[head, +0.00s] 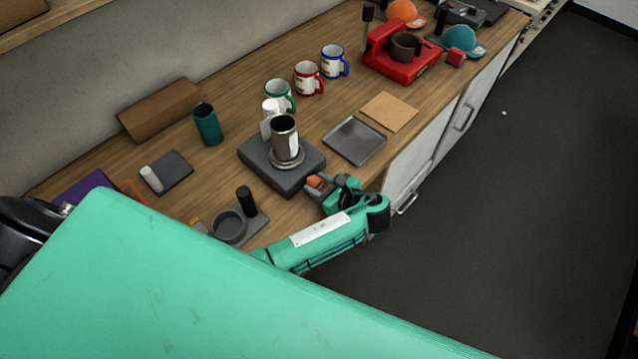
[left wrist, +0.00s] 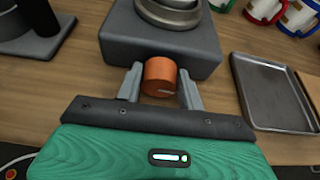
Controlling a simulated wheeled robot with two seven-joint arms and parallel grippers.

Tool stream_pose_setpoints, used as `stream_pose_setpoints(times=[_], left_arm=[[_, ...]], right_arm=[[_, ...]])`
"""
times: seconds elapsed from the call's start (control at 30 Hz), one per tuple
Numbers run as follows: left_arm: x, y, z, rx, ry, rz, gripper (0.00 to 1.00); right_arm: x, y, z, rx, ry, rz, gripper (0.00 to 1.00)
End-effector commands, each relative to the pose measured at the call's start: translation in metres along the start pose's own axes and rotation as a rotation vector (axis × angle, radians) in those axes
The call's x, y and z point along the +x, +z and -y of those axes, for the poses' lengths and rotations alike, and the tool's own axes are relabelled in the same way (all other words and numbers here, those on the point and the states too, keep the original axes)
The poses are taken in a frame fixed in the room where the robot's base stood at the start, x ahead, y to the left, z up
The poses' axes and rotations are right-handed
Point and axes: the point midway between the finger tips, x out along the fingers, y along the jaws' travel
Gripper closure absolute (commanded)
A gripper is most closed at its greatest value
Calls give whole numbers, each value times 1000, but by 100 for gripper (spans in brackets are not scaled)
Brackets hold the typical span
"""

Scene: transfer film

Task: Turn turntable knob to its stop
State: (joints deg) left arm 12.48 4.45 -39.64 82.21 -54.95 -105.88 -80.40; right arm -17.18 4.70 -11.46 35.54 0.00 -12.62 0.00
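The turntable (head: 255,164) is a dark grey block on the wooden counter. It bears a round metal plate (head: 287,160) with a metal cup (head: 285,135) carrying a white label. In the left wrist view the block (left wrist: 160,45) has an orange knob (left wrist: 160,78) on its near face. In the head view the gripper (head: 322,188) is at the block's near edge, partly covering the knob (head: 315,181). My right gripper is not in view.
A grey tray (head: 354,141) and a tan board (head: 389,111) lie right of the turntable. Several mugs (head: 308,78) stand behind. A red machine (head: 400,62) stands farther right.

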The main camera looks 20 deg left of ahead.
Motion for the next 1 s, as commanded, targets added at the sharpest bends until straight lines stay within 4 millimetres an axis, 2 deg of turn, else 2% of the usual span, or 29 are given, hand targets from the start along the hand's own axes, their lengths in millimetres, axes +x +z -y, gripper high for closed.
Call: stream_pose_setpoints(times=[0.27, 0.7, 1.0], left_arm=[[-1, 3, 0, 31, 14, 0, 85], [-3, 6, 4, 285, 119, 0, 85], [0, 0, 6, 465, 195, 1, 85]], right_arm=[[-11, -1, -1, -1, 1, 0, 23], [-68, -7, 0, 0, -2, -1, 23], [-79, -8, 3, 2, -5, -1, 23]])
